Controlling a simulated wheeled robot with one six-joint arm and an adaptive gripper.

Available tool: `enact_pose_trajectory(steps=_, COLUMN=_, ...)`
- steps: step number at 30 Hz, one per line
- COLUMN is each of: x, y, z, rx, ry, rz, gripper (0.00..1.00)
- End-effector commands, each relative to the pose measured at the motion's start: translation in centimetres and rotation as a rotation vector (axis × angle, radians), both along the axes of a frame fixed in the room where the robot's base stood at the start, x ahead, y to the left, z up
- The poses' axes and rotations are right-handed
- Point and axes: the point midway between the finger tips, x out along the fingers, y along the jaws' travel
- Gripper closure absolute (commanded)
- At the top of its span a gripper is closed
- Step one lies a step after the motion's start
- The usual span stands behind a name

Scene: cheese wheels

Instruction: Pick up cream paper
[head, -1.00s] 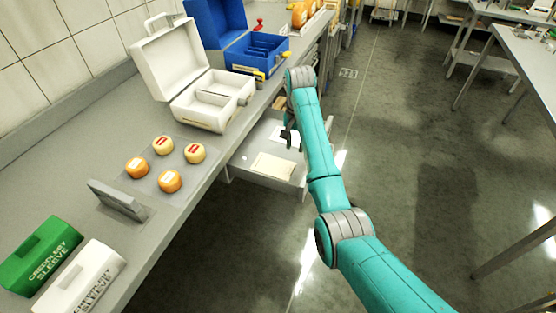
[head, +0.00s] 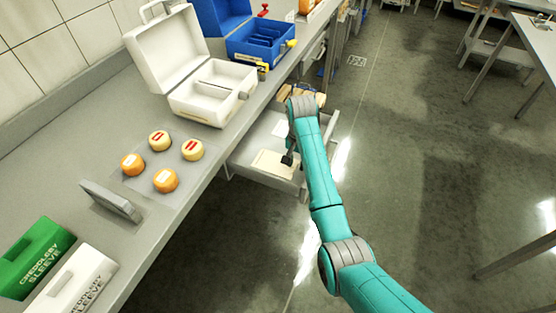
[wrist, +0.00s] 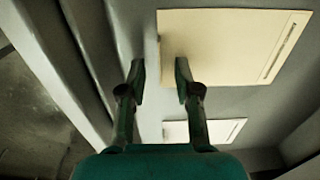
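The cream paper (wrist: 225,45) is a flat rectangle with a thin printed strip at one edge, lying in an open drawer. In the head view the cream paper (head: 273,163) lies toward the near end of the drawer. My gripper (wrist: 160,68) is open and empty in the wrist view, with one fingertip over the paper's edge and the other over bare drawer floor. In the head view my gripper (head: 288,160) is a dark shape by the paper's right side. I cannot tell whether a finger touches the paper.
The open drawer (head: 245,174) also holds a white paper (wrist: 205,131). Its wall (wrist: 90,60) is close to my gripper. On the counter above stand a white case (head: 190,75), a blue case (head: 250,35) and several cheese wheels (head: 166,180).

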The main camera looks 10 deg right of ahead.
Motion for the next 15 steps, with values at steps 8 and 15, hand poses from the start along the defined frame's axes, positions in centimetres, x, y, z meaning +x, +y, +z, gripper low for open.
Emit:
enact_pose_trajectory(steps=8, x=-0.27, y=0.18, z=-0.64, rx=0.000, ry=-0.001, rz=0.000, gripper=0.68)
enact_pose_trajectory(steps=15, x=-0.26, y=0.17, z=-0.63, rx=-0.001, ry=-0.001, rz=0.000, gripper=1.00)
